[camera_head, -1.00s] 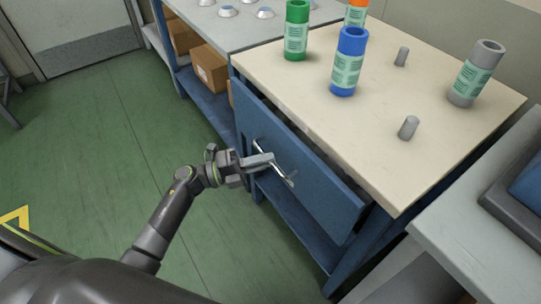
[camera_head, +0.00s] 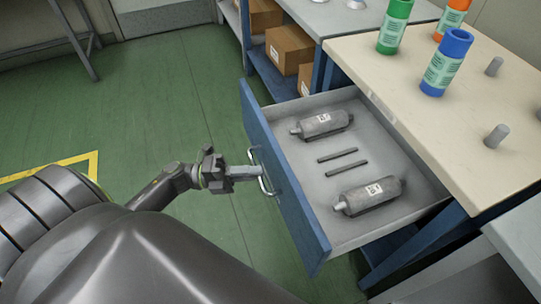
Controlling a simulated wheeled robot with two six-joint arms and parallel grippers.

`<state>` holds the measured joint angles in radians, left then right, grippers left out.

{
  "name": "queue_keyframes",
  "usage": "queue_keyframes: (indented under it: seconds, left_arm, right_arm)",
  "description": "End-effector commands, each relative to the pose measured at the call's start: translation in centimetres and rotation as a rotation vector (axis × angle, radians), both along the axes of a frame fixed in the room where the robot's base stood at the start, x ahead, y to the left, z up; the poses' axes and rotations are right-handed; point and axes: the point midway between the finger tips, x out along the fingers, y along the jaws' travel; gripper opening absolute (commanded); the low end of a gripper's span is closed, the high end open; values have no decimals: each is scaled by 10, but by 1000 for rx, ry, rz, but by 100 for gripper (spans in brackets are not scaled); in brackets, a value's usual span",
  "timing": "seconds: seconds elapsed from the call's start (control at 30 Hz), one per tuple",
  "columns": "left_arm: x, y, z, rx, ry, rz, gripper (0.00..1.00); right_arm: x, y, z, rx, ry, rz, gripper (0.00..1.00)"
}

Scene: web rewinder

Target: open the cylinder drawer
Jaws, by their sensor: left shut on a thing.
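The cylinder drawer (camera_head: 283,183) has a blue front and a grey tray, and it stands pulled well out from under the cream worktop. My left gripper (camera_head: 254,172) is shut on the metal drawer handle (camera_head: 264,172) at the middle of the front. My right gripper is not in view.
The cream worktop (camera_head: 400,75) bears green (camera_head: 395,27), blue (camera_head: 446,62) and orange (camera_head: 452,18) rolls and grey pegs. Cardboard boxes (camera_head: 289,47) sit on a blue shelf behind. Green floor (camera_head: 150,110) is free at left.

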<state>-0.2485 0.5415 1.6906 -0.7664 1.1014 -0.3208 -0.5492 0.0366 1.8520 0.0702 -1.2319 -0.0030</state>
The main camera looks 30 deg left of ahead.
Motion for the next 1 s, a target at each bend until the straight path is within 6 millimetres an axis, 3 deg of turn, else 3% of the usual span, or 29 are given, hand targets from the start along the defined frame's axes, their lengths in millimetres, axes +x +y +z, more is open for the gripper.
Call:
queue_keyframes:
  seconds: [0.23,0.67,0.7,0.87,1.0]
  left_arm:
    - [-18,14,-1,2,3,0,0]
    - [-21,16,-1,2,1,0,0]
    - [-21,16,-1,2,1,0,12]
    - [-21,16,-1,1,0,0,32]
    - [-20,16,-1,0,0,0,32]
  right_arm:
    - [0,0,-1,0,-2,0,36]
    - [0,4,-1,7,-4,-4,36]
    - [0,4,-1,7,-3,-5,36]
    - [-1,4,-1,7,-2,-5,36]
    - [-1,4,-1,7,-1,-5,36]
